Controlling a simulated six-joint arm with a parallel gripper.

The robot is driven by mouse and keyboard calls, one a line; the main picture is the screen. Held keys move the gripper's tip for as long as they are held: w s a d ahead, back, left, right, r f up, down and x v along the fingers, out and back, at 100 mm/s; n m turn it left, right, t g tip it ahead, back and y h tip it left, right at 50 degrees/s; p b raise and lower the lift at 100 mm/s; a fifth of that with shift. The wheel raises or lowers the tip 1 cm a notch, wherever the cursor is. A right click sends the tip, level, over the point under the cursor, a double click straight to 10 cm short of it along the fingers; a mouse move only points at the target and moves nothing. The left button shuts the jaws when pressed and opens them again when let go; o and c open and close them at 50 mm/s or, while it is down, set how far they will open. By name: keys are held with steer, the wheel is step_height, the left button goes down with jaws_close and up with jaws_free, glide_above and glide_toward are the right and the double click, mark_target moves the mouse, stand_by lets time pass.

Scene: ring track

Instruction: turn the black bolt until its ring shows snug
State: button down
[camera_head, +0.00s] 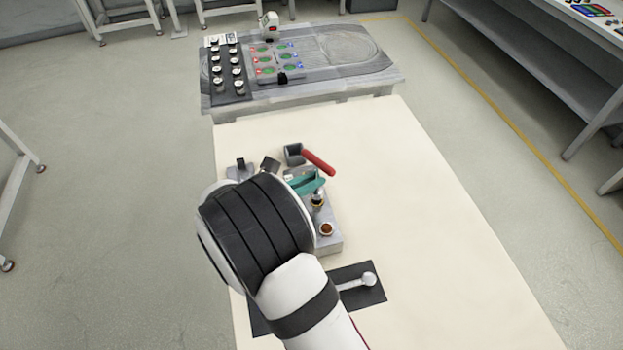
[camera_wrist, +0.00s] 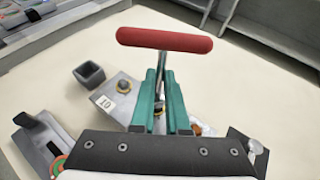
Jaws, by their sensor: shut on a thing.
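My gripper (camera_wrist: 161,88) is shut on a T-handled tool with a red grip (camera_wrist: 164,39) and a metal shaft; its teal fingers clasp the shaft. In the head view the red grip (camera_head: 318,162) sticks out past my gripper (camera_head: 306,183). A grey metal block (camera_head: 332,243) lies under and beside the gripper. A dark-topped bolt with a yellowish ring (camera_head: 317,198) stands on it, and an orange-brown round fitting (camera_head: 326,229) sits nearer. In the wrist view a brass-coloured fitting (camera_wrist: 125,87) shows by a "10" label (camera_wrist: 106,102). I cannot tell which bolt is the black one or whether the tool's lower end touches a bolt.
A dark square cup (camera_wrist: 89,74) stands beside the block and shows in the head view (camera_head: 293,153). A black mat (camera_head: 372,294) with a pale knobbed rod (camera_head: 358,282) lies close to my arm. The cream table (camera_head: 440,240) is clear on the right. The ring-track table (camera_head: 350,85) stands beyond.

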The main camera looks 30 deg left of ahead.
steer(key=c, duration=1.6)
jaws_free()
steer(key=shift+f, duration=1.15)
steer(key=shift+a, duration=0.1)
steer(key=shift+w+a+m+g+h, duration=0.1)
steer(key=shift+m+g+h, duration=0.3)
steer(key=shift+m+h, duration=0.85)
steer(key=shift+w+a+m+h, duration=0.1)
steer(key=shift+m+h, duration=0.25)
steer(key=shift+h, duration=0.1)
steer(key=shift+m+g+h, duration=0.7)
steer(key=shift+m+h, duration=0.1)
steer(key=shift+a, duration=0.1)
steer(key=shift+w+a+m+g+h, duration=0.1)
steer(key=shift+m+g+h, duration=0.9)
steer(key=shift+m+h, duration=0.15)
